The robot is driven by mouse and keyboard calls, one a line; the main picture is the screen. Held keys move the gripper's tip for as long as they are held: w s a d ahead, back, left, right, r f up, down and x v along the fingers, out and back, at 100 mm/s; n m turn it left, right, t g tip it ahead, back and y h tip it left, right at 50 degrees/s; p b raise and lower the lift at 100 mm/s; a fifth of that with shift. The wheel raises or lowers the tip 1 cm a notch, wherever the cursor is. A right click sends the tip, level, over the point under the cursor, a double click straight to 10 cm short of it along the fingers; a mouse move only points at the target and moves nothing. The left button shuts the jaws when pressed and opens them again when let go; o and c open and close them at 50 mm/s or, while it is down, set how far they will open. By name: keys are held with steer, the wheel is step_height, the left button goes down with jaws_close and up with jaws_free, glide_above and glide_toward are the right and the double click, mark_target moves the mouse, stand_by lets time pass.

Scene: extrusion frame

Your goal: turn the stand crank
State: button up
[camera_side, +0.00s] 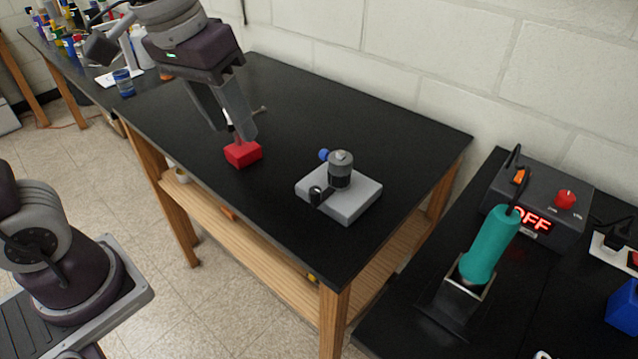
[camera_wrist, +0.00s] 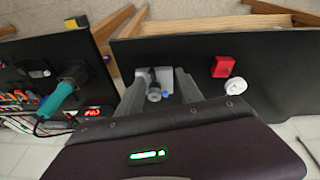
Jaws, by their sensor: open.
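The stand has a light grey square base (camera_side: 355,203), a grey and black upright post (camera_side: 341,170), a blue ball knob (camera_side: 324,155) and a small black part (camera_side: 318,194) low at its front. Which of these is the crank I cannot tell for sure. In the wrist view the stand's post (camera_wrist: 154,92) and blue knob (camera_wrist: 166,93) show between my fingers. My gripper (camera_side: 233,132) is open, pointing down above the table, left of the stand and apart from it. Its fingers also show in the wrist view (camera_wrist: 159,75), with nothing held.
A red block (camera_side: 243,154) sits on the black table (camera_side: 300,110), below my fingertips in the side view. A white round thing (camera_wrist: 235,85) is near it in the wrist view. A teal-handled soldering iron (camera_side: 490,245) and its control box (camera_side: 540,205) stand on the right bench.

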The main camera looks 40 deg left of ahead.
steer(key=w+d+f+n+g, duration=0.1)
steer(key=w+d+f+g, duration=0.15)
steer(key=w+f, duration=0.5)
glide_above(316, 189)
steer(key=f, duration=0.3)
steer(key=shift+s+a+n+g+y, duration=0.15)
steer(key=shift+s+n+g+y, duration=0.15)
steer(key=shift+n, duration=0.1)
steer(key=f, duration=0.7)
steer(key=shift+w+f, duration=0.25)
steer(key=shift+f, duration=0.05)
jaws_close()
steer(key=shift+r, duration=0.1)
